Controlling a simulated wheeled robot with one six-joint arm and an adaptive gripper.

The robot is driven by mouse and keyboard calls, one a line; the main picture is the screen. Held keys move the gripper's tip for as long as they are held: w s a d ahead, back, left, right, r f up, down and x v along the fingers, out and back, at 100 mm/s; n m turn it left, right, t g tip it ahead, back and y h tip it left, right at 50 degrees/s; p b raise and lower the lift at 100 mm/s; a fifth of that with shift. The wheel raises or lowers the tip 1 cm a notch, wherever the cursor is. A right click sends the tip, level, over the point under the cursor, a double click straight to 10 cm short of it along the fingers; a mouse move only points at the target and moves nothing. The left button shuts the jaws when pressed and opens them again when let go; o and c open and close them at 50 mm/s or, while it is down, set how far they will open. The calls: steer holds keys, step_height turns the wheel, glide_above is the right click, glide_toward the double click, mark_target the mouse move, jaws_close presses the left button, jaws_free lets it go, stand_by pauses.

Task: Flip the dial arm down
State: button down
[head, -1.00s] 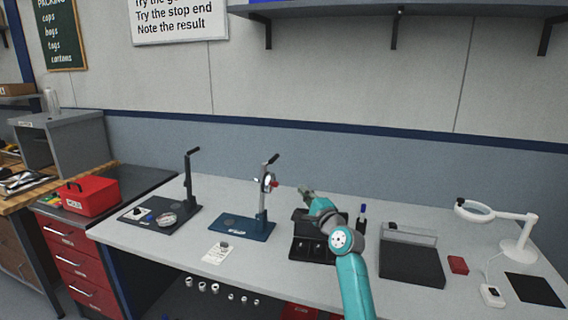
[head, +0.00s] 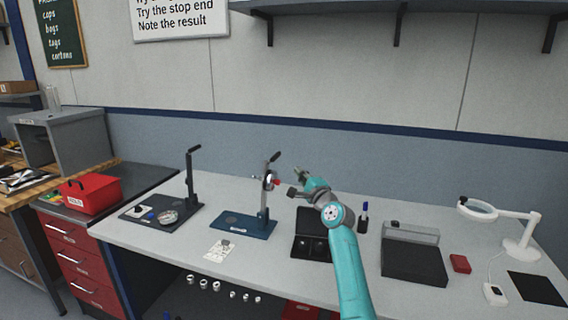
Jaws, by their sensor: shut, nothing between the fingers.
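The dial stand has a blue base (head: 243,225) and an upright grey post (head: 263,205). A round dial (head: 268,180) is on the post, with a small red part (head: 277,183) at its right. A dark arm (head: 273,157) at the top of the post points up and to the right. My gripper (head: 294,182) is just right of the dial, at about its height, shut and empty. A small gap shows between it and the red part; contact is too small to tell.
A second dark stand (head: 193,170) is to the left. An open black case (head: 312,222) lies below my gripper. A paper tag (head: 219,248) lies in front of the blue base. A clear-lidded dark box (head: 413,262) and a magnifier lamp (head: 522,240) stand right.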

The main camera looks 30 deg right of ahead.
steer(key=w+a+r, duration=0.1)
steer(key=w+r, duration=0.1)
steer(key=w, duration=0.5)
steer(key=shift+a, duration=0.4)
steer(key=shift+w+a+r, duration=0.1)
steer(key=shift+w, duration=0.05)
